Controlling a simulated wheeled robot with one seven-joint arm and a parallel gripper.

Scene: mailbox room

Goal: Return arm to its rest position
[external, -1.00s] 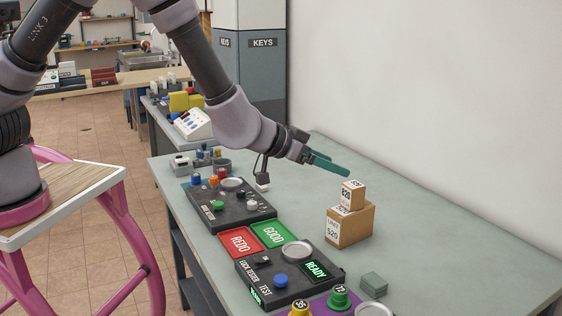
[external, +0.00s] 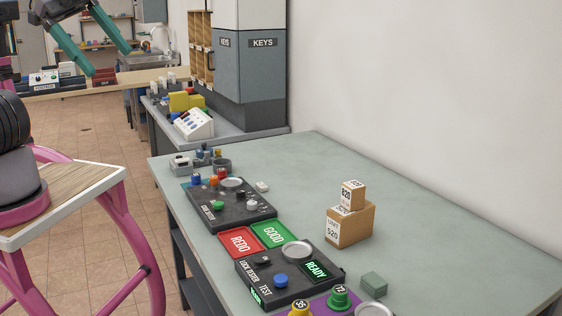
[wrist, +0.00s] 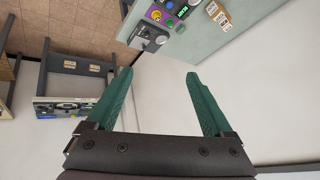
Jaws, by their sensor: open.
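My gripper (external: 108,47) has two green fingers. In the external view it is at the upper left, raised above floor and furniture level and well away from the green-topped table (external: 420,235). Its fingers are spread and nothing is between them. In the wrist view the gripper (wrist: 160,85) is open and empty, with part of the table (wrist: 228,40) at the top and bare pale surface between the fingers. Most of my arm lies outside the external picture; part of my base shows at the left edge.
On the table stand a black panel (external: 213,218), a red tray (external: 238,243), a green tray (external: 272,235), a lock tester (external: 272,285) and stacked cardboard boxes (external: 350,227). A grey KEYS cabinet (external: 262,70) stands behind. The table's right side is largely clear.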

